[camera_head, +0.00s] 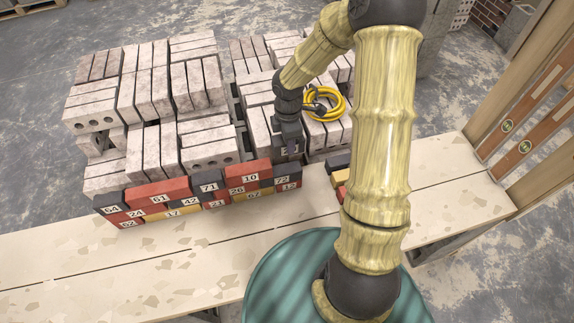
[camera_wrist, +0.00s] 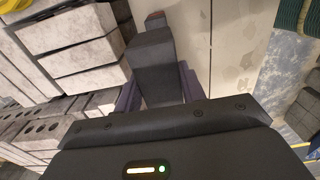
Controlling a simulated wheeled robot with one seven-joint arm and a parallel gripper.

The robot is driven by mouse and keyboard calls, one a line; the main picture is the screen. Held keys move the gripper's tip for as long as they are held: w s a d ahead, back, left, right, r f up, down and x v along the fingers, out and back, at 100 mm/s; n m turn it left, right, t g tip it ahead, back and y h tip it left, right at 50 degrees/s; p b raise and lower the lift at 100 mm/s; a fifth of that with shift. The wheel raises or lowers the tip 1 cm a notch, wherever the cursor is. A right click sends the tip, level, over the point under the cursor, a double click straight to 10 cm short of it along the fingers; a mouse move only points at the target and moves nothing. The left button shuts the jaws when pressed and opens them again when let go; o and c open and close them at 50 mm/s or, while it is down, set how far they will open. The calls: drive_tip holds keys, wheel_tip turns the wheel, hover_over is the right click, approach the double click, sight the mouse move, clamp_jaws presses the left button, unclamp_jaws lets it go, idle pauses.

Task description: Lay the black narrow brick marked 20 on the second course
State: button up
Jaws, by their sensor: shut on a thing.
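My gripper (camera_head: 288,143) is shut on a black brick (camera_head: 291,153), held at the right end of the brick wall. Its pale label is mostly hidden, so I cannot read the full number. In the wrist view, the black brick (camera_wrist: 158,85) lies between the fingers of my gripper (camera_wrist: 158,92). The wall of red, black and yellow bricks (camera_head: 166,214) stands on the pale plank. A black brick marked 72 (camera_head: 283,180) is at its right end, close below the held brick. I cannot tell whether they touch.
Stacks of pale grey blocks (camera_head: 150,80) stand close behind the wall. A yellow coiled cable (camera_head: 325,103) lies on them. A few coloured bricks (camera_head: 338,163) stand to the right, partly behind my arm. The plank (camera_head: 60,260) is clear in front of the wall.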

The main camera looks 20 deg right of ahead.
drive_tip(key=shift+f+b, duration=0.3)
drive_tip(key=shift+f, duration=2.85)
drive_tip(key=shift+f, duration=1.85)
drive_tip(key=shift+f, duration=0.1)
drive_tip(key=o, duration=1.3)
